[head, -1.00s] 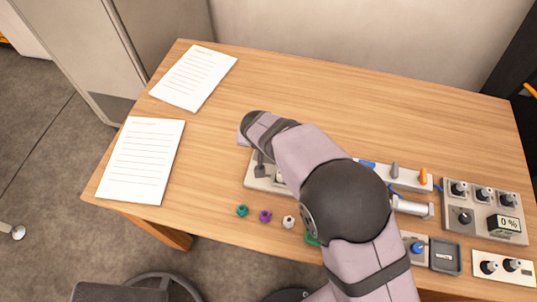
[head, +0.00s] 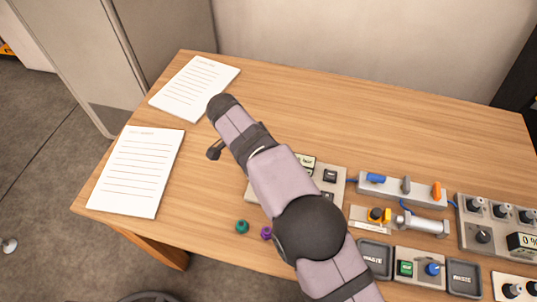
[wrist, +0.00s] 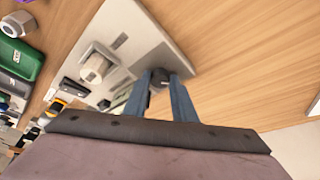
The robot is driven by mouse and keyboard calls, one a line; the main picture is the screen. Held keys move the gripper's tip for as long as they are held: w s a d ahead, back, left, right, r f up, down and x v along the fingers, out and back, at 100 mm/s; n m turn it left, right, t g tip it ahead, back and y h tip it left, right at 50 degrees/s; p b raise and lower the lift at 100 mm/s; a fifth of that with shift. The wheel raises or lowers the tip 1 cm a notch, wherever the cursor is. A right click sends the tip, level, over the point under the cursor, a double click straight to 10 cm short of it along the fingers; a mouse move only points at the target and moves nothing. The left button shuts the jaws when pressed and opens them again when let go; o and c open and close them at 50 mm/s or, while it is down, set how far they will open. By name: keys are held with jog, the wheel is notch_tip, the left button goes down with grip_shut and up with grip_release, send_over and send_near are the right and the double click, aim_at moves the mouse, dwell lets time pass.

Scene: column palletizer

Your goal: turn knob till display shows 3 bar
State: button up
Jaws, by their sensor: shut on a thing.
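In the wrist view, the two blue fingers of my gripper (wrist: 161,76) are closed around a small dark knob (wrist: 157,86) at the end of a pale panel (wrist: 158,52). In the head view, my arm covers the fingers, the knob and much of this panel (head: 341,180). A display (head: 306,161) at the panel's back edge is partly covered by my arm; "bar" seems to show, but the number cannot be read.
Right of the panel are a strip with blue, grey and orange parts (head: 392,190), waste trays (head: 375,244), a green-and-blue control box (head: 419,255) and a knob panel reading 0 % (head: 483,215). Teal (head: 242,227) and purple (head: 266,233) pieces lie in front.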

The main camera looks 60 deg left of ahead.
jog(key=shift+a+m+h+p, duration=0.1)
jog(key=shift+m+h+p, duration=0.3)
jog(key=shift+m+p, duration=0.95)
jog(key=shift+m, duration=0.15)
jog(key=o, duration=1)
jog(key=shift+o, duration=0.2)
jog(key=shift+r, duration=0.55)
notch_tip(320, 180, up, 9)
jog(key=p, duration=0.5)
